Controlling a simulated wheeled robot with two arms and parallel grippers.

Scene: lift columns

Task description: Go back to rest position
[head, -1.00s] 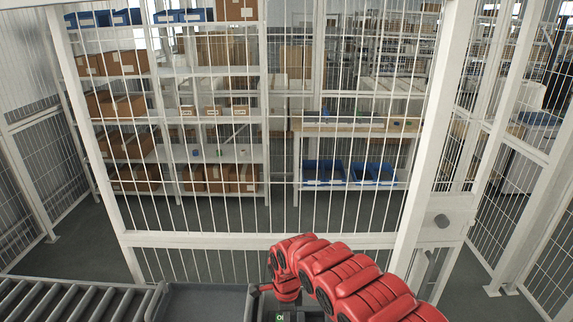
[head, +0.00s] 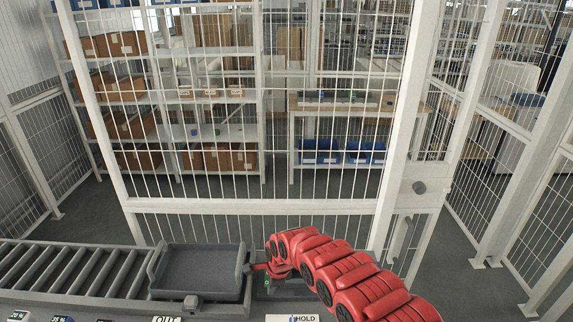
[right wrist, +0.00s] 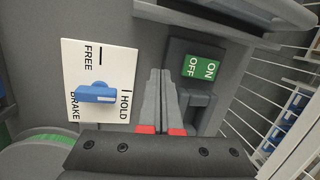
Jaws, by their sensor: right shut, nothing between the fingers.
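My right arm reaches in from the lower right in the head view as thick red segments. Its gripper (head: 266,270) is beside the right end of a grey tray, small and partly hidden by the arm. In the right wrist view the gripper (right wrist: 160,75) has its fingers pressed together with nothing between them. The fingers point at a panel, between a blue lever (right wrist: 96,93) on a white FREE/HOLD/BRAKE plate (right wrist: 88,55) and a green ON/OFF switch (right wrist: 201,67). I cannot tell whether they touch the panel. My left gripper is not in view.
The grey tray (head: 198,243) stands at the end of a roller conveyor (head: 75,268) on the left. A white wire fence (head: 240,207) closes off the space ahead, with shelves of boxes (head: 210,133) behind it. Labels line the panel's near edge.

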